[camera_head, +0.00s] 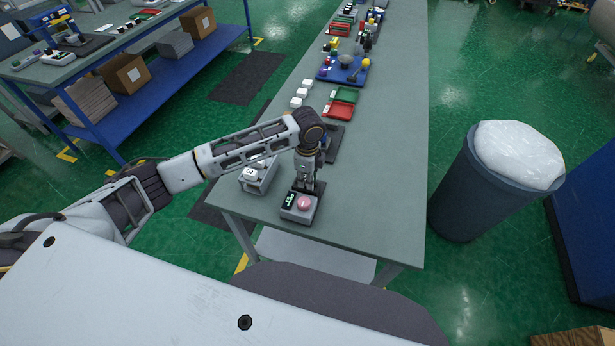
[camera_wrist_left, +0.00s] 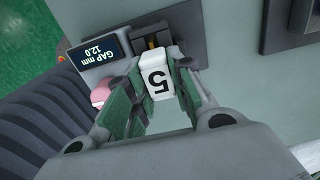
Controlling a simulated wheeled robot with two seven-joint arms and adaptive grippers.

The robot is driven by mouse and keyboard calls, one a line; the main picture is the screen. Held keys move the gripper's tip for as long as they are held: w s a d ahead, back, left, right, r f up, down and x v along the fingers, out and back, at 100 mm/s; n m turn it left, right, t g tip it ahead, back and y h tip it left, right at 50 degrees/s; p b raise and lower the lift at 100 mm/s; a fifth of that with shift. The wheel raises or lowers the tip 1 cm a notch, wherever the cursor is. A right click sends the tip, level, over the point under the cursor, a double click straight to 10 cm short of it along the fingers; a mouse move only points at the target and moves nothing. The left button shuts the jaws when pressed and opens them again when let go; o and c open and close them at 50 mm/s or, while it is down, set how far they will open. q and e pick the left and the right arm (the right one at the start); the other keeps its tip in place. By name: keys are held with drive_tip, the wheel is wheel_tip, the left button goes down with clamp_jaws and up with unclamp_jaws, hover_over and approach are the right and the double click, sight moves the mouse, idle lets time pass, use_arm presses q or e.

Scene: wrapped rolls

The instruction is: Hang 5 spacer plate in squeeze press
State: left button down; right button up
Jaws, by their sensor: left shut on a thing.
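The white spacer plate marked 5 (camera_wrist_left: 157,82) sits between the green-padded fingers of my left gripper (camera_wrist_left: 150,98), which is shut on it in the left wrist view. The squeeze press (camera_head: 299,211) stands near the table's front edge, with a pink button and a small display. In the left wrist view the display (camera_wrist_left: 102,52) reads GAP mm 12.0, and the pink button (camera_wrist_left: 101,93) is partly hidden by a finger. The plate is in front of the press's dark slot with a brass-coloured part (camera_wrist_left: 151,43); I cannot tell whether it touches. My left gripper (camera_head: 305,186) points down behind the display. My right gripper is not in view.
A grey holder (camera_head: 260,178) with a white numbered piece stands left of the press. A dark tray (camera_head: 333,144) lies just behind. Red and green trays and white blocks (camera_head: 297,102) stand farther back. The table's right side (camera_head: 390,180) is clear. A bin (camera_head: 477,192) stands right.

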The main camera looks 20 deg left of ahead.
use_arm(q)
drive_tip(key=shift+f, duration=0.25)
drive_tip(key=c, duration=1.2)
unclamp_jaws()
drive_tip(key=shift+o, duration=0.2)
drive_tip(key=shift+r, duration=0.1)
wheel_tip(320, 180, up, 12)
idle(0.5)
